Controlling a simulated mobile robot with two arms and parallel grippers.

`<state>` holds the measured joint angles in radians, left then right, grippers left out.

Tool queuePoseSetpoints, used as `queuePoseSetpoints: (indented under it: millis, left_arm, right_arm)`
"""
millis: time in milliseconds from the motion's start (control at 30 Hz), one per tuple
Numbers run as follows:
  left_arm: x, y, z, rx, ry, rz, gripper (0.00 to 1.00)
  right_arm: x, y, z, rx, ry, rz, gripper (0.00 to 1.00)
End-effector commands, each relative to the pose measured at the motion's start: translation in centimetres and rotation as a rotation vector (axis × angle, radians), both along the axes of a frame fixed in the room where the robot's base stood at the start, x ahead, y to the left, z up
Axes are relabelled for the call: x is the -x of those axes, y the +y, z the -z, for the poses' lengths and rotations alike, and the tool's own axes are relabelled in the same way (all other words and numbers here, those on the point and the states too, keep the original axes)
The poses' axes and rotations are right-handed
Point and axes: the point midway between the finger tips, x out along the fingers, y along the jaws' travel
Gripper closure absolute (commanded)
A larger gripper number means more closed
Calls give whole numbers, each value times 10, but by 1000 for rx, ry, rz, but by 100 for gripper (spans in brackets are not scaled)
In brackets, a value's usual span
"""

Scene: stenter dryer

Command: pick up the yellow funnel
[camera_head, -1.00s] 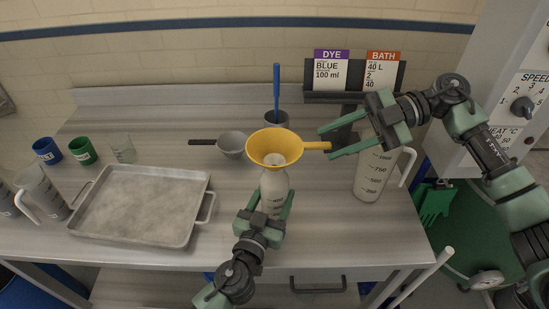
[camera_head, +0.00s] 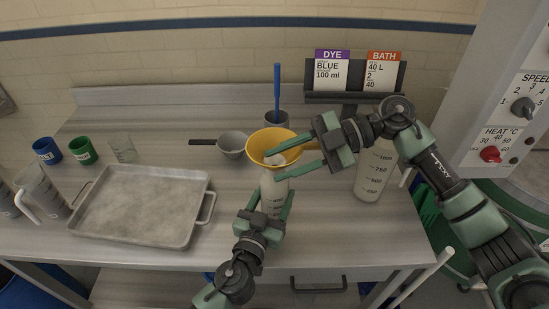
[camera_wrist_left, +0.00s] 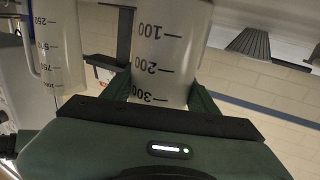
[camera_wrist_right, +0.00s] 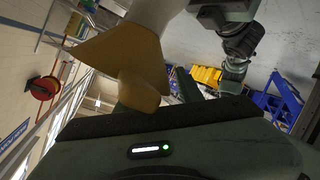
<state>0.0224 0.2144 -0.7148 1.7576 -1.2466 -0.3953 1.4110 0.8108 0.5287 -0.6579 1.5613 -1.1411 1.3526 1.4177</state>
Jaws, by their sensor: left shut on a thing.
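The yellow funnel (camera_head: 256,148) sits in the mouth of a white graduated bottle (camera_head: 272,192), its handle pointing right. My left gripper (camera_head: 270,206) is shut on this bottle, which stands upright; its scale fills the left wrist view (camera_wrist_left: 168,50). My right gripper (camera_head: 279,164) reaches in from the right with its fingers spread apart on either side of the funnel's handle, the tips near the bowl. In the right wrist view the funnel (camera_wrist_right: 118,55) and its handle lie in front of the jaws. Whether the fingers touch the handle I cannot tell.
A large graduated jug (camera_head: 374,172) stands close under my right arm. A metal tray (camera_head: 140,205) lies left. The DYE and BATH card stand (camera_head: 355,97) is behind right.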

Motion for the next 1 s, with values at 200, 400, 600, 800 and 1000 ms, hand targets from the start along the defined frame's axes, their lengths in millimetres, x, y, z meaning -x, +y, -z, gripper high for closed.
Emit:
queuePoseSetpoints:
  millis: [200, 400, 600, 800, 1000]
  left_arm:
    - [0, 0, 0, 0, 0, 0, 100]
    - [0, 0, 0, 0, 0, 0, 100]
    - [0, 0, 0, 0, 0, 0, 100]
    - [0, 0, 0, 0, 0, 0, 100]
    - [0, 0, 0, 0, 0, 0, 100]
  right_arm:
    - [0, 0, 0, 0, 0, 0, 94]
    - [0, -1, 0, 1, 0, -1, 100]
    - [0, -1, 0, 1, 0, -1, 100]
    - [0, -1, 0, 1, 0, -1, 100]
    - [0, -1, 0, 1, 0, -1, 100]
